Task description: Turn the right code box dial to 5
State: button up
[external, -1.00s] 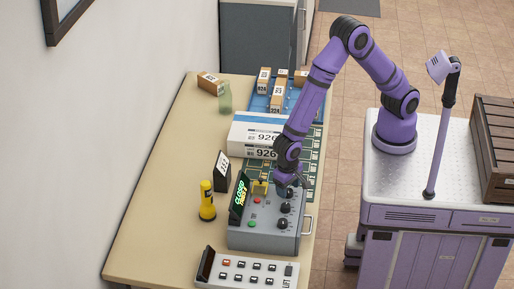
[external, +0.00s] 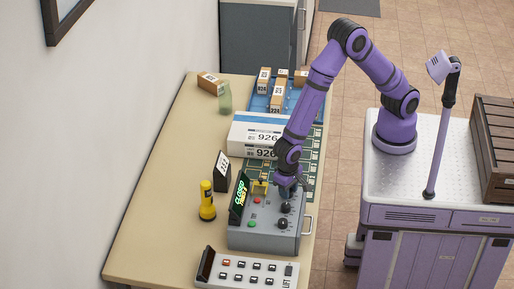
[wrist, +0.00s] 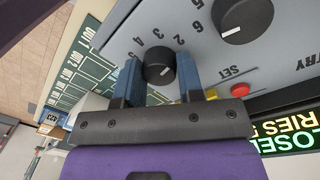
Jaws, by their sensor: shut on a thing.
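The grey code box (external: 268,241) stands near the right edge of the table in the external view, with a column of black dials. My gripper (external: 287,186) is over the farthest dial and mostly hides it. In the wrist view, the two blue fingers of my gripper (wrist: 159,62) are on either side of that black dial (wrist: 159,70), shut on it. The fingers cover some marks, so I cannot tell the pointed number.
A neighbouring dial (wrist: 243,18) sits close by. The box also has a red button (wrist: 240,90), a yellow part (wrist: 211,94) and a lit green sign (wrist: 285,137). A yellow flashlight (external: 207,203), a keypad panel (external: 245,268) and a white parcel (external: 254,135) surround the box.

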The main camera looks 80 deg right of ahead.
jog(key=n, duration=1.2)
jog(key=shift+t, duration=0.4)
jog(key=n, duration=0.5)
jog(key=shift+n, duration=0.4)
jog(key=n, duration=0.5)
jog(key=shift+s+n+y, duration=0.1)
jog(key=shift+n+y, duration=0.2)
jog(key=o, duration=0.9)
jog(key=shift+r, duration=0.1)
